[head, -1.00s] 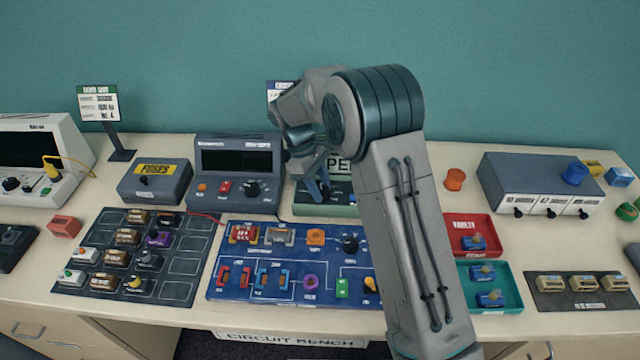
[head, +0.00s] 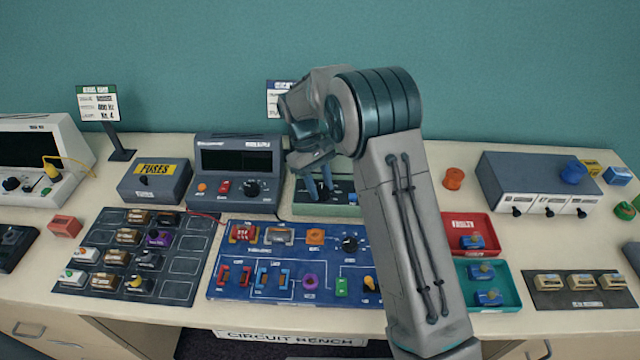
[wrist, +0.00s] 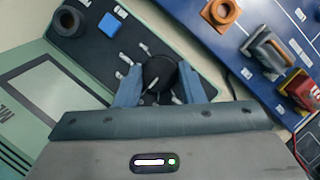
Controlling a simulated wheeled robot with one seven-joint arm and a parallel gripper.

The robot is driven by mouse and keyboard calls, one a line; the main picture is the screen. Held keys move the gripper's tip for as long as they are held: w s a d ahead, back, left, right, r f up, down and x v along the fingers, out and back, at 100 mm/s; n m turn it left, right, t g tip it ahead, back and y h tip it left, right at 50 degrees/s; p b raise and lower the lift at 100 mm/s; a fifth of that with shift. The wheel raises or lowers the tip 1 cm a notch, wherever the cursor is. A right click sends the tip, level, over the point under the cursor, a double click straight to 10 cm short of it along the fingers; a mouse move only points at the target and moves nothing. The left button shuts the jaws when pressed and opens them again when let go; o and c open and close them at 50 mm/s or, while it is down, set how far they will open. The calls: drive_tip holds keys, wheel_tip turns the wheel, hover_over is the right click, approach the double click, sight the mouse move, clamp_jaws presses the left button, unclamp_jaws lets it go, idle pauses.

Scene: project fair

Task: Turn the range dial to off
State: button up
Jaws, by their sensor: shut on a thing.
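The green meter unit (head: 325,210) stands behind the blue circuit board, partly hidden by my arm. In the wrist view its green case (wrist: 22,57) and dark control panel show. A round black dial (wrist: 160,70) with white marks around it is on that panel. My gripper (head: 319,190) is over the panel, pointing down. In the wrist view my gripper (wrist: 158,86) has one finger on each side of the dial and is shut on it. The dial's pointer and the label it faces cannot be read.
Another black knob (wrist: 68,20) and a blue button (wrist: 110,24) are on the same panel. The grey multimeter (head: 236,165) stands close on the left. The blue circuit board (head: 225,275) with switches lies in front. An orange spool (head: 454,178) stands on the right.

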drive_tip(key=o, duration=1)
drive_tip(key=shift+r, duration=0.1)
drive_tip(key=b+v, duration=0.1)
drive_tip(key=v, duration=1.2)
drive_tip(key=shift+a+r, duration=0.1)
drive_tip(key=shift+r, duration=0.25)
